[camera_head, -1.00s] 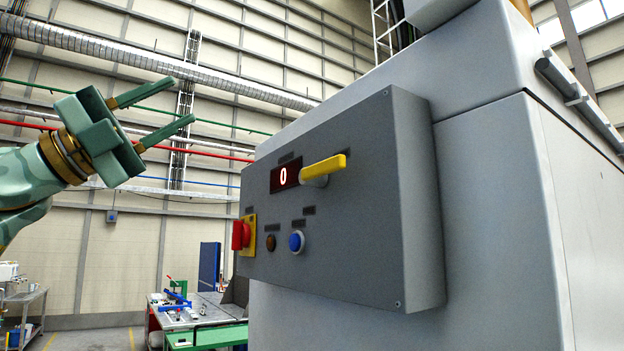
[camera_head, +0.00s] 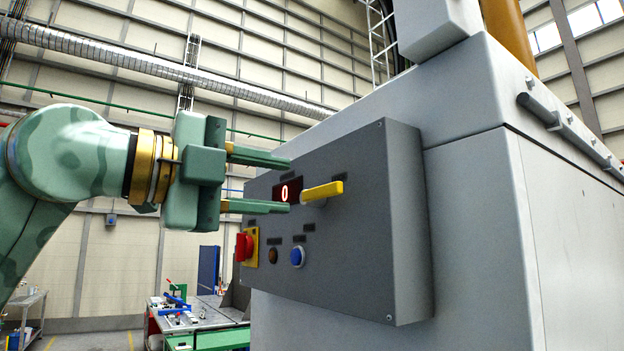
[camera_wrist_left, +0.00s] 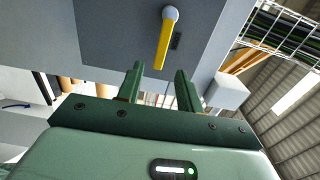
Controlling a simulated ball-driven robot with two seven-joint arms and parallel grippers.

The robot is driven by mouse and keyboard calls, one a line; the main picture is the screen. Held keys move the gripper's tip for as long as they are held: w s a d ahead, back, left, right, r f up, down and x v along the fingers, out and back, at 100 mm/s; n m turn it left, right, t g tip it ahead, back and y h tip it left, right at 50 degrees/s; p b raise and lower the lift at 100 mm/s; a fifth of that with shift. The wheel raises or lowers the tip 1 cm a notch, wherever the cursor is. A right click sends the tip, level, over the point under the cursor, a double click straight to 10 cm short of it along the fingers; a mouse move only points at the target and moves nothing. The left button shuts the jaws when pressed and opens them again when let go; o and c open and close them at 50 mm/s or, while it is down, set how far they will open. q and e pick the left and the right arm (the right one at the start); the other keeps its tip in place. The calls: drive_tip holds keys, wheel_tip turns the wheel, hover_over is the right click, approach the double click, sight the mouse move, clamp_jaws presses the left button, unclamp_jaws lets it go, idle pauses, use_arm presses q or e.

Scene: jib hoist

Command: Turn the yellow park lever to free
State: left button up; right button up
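The yellow park lever (camera_head: 323,190) sticks out from the dark grey control panel (camera_head: 365,240) and lies nearly level, its free end to the right. It shows in the left wrist view (camera_wrist_left: 162,46) too, hanging from its pale round hub, beyond and between the fingertips. My left gripper (camera_head: 289,185) is open and empty, left of the lever, with its fingers pointing right towards the lever. In the left wrist view the fingers (camera_wrist_left: 159,70) stand apart with nothing between them. They look clear of the lever. My right gripper is not in view.
The panel also carries a display reading 0 (camera_head: 286,190), a red switch on a yellow plate (camera_head: 245,247), a brown button (camera_head: 272,255) and a blue button (camera_head: 297,256). The grey cabinet (camera_head: 470,220) stands behind it. A workbench (camera_head: 205,310) is far back.

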sight(324, 191)
use_arm(q)
drive_tip(key=p+x, duration=0.1)
drive_tip(key=x, duration=0.4)
drive_tip(key=shift+w+d+r, duration=0.1)
drive_tip(key=shift+d, duration=0.2)
drive_tip(key=shift+w+d, duration=0.2)
drive_tip(key=shift+w, duration=0.1)
clamp_jaws()
